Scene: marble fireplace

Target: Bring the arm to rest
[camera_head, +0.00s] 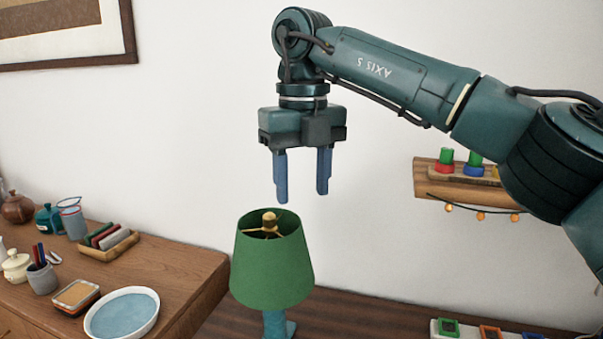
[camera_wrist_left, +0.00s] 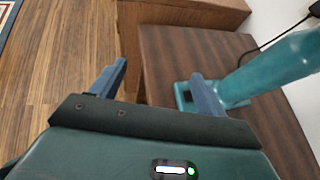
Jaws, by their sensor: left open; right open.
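My right gripper (camera_head: 302,196) hangs from the arm that comes in from the right in the head view. Its two blue fingers point down and are apart, with nothing between them. It appears above the green shade of a lamp (camera_head: 272,268), a little to the right of the shade's top. My left gripper (camera_wrist_left: 158,80) shows only in the left wrist view, with its fingers spread and nothing between them. A teal post on a base (camera_wrist_left: 240,88), apparently the lamp's stand, is near its right finger.
A wooden cabinet (camera_head: 190,262) at left holds a blue-centred bowl (camera_head: 121,314), a tray of coloured blocks (camera_head: 108,240) and several pots. A wall shelf (camera_head: 430,184) with coloured pieces is behind the right arm. A dark table (camera_wrist_left: 180,55) lies below my left gripper.

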